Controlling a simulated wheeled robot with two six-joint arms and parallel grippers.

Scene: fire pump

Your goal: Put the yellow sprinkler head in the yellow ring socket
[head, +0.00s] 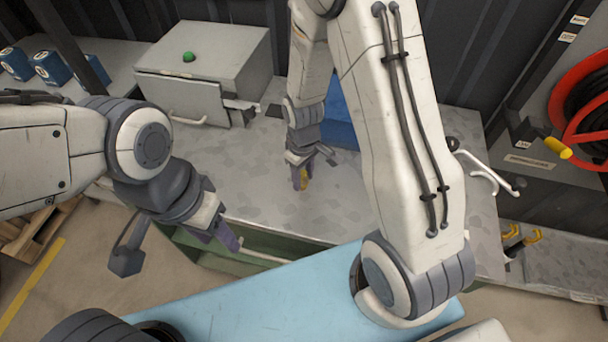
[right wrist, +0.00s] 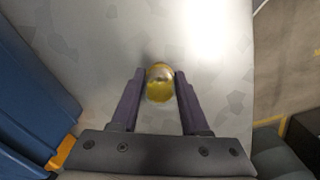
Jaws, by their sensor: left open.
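The yellow sprinkler head (right wrist: 159,88), yellow with a paler metallic end, lies between the two fingers of my right gripper (right wrist: 160,78) in the right wrist view. The fingers are close on both sides of it, but I cannot tell whether they press on it. In the head view my right gripper (head: 301,180) points down low over the grey worktop, with a bit of yellow between its fingers. My left gripper (head: 228,240) is open and empty at the worktop's front edge. I cannot make out the yellow ring socket in either view.
A grey metal box with a green button (head: 188,57) stands at the back left of the worktop (head: 250,185). A blue object (head: 340,125) is partly hidden behind my right arm. A red hose reel (head: 580,100) is at the right. The worktop left of my right gripper is clear.

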